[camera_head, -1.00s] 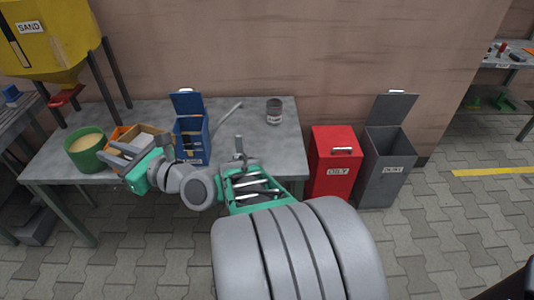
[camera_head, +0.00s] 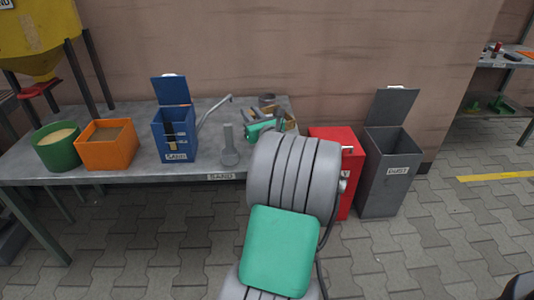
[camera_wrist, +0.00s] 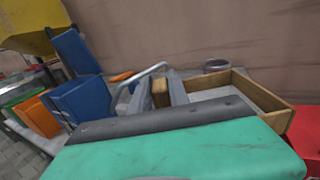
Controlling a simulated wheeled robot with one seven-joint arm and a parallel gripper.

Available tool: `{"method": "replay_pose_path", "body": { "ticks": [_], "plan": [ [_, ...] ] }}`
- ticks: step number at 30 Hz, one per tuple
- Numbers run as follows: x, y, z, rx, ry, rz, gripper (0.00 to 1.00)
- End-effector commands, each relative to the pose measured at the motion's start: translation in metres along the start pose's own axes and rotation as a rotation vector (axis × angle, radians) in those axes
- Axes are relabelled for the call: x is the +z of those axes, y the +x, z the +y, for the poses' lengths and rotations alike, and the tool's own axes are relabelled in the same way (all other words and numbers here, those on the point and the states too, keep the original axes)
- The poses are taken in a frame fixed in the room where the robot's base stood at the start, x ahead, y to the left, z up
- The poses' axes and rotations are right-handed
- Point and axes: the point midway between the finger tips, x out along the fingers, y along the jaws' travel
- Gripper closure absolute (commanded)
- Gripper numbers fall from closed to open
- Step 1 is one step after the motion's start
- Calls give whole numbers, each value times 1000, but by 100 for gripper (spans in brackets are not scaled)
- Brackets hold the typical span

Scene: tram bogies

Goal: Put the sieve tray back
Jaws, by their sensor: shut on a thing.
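The sieve tray (camera_wrist: 268,88) is a wooden-framed tray with a pale floor in the wrist view. In the head view it (camera_head: 289,121) is partly hidden behind my arm, at the right end of the table (camera_head: 207,171). My gripper (camera_wrist: 161,95) is shut on a wooden piece at the tray's left side. In the head view my gripper (camera_head: 262,127) is mostly hidden by my arm. I cannot tell whether the tray touches the table. An orange box (camera_head: 108,158) with brown fill stands at the table's left, apart from the tray.
A green tub (camera_head: 57,152) stands left of the orange box. A blue box (camera_head: 173,144) with a raised lid stands mid-table. A grey upright piece (camera_head: 229,150) and a grey can (camera_head: 267,100) are near the tray. Red (camera_head: 345,203) and grey (camera_head: 387,190) bins stand right of the table.

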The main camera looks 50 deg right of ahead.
Motion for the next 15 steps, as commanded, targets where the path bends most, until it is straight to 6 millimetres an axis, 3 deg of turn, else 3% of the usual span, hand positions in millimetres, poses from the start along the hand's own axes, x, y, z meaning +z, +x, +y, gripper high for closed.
{"method": "replay_pose_path", "body": {
  "ticks": [4, 15],
  "plan": [
    [-35, 0, 0, 0, 3, 3, 100],
    [-97, 0, 2, 2, 2, 1, 100]
  ]
}}
